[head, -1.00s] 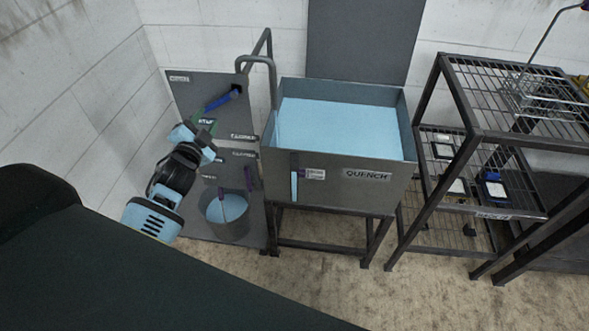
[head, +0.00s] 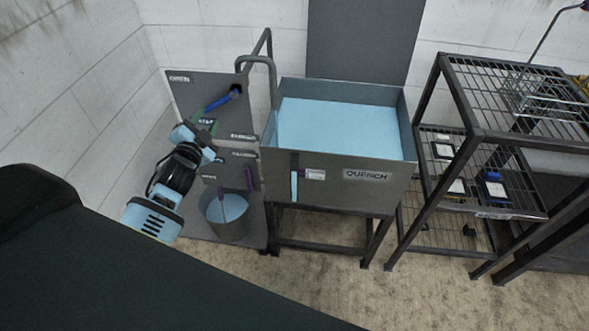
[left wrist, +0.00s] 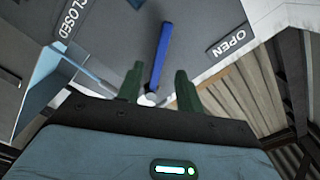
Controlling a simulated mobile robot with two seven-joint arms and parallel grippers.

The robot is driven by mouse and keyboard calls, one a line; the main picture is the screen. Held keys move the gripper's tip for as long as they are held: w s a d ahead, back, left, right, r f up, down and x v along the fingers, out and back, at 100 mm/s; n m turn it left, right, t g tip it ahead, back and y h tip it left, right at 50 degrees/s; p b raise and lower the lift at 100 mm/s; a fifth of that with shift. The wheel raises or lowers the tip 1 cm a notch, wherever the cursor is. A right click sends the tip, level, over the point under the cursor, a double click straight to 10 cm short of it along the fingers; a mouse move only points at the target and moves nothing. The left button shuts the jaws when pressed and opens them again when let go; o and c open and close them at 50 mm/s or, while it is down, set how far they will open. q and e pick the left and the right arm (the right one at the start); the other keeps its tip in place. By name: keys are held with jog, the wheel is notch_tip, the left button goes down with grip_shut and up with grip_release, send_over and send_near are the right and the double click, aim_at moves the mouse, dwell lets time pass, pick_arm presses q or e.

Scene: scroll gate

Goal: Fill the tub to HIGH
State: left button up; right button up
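The grey tub (head: 345,185), marked QUENCH, holds light blue water (head: 340,125) with bare wall above it. A sight gauge (head: 294,178) on its front shows a light blue column, with a small label (head: 315,174) beside it. A blue lever (head: 218,102) sits on the grey panel left of the tub. My left gripper (head: 207,128) is just below the lever's free end. In the left wrist view, its green fingers (left wrist: 158,90) are apart, with the blue lever (left wrist: 160,55) between and beyond them, between CLOSED and OPEN labels. My right gripper is out of view.
A grey bucket (head: 226,215) of light blue water stands below the panel. A bent grey pipe (head: 259,60) rises beside the tub. A dark wire-shelf rack (head: 480,135) stands close on the right. The floor in front of the tub (head: 320,270) is clear.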

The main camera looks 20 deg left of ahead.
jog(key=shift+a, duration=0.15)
pick_arm(q)
jog(key=shift+c, duration=0.2)
jog(key=c, duration=0.7)
jog(key=n, duration=0.1)
jog(key=d+n, duration=0.1)
jog(key=shift+s+f+n+t+h, duration=0.1)
jog(key=shift+s+n+t+h, duration=0.05)
jog(key=shift+n+t+h, duration=0.2)
grip_shut()
jog(key=s+n+y, duration=0.1)
jog(key=n, duration=0.5)
jog(key=s+a+r+n+y+b, duration=0.1)
jog(key=s+n+y, duration=0.1)
jog(key=n, duration=0.4)
jog(key=s+a+n+t+y, duration=0.1)
jog(key=n+y, duration=0.1)
jog(key=n, duration=0.4)
jog(key=shift+s+r, duration=0.15)
jog(key=shift+r, duration=0.15)
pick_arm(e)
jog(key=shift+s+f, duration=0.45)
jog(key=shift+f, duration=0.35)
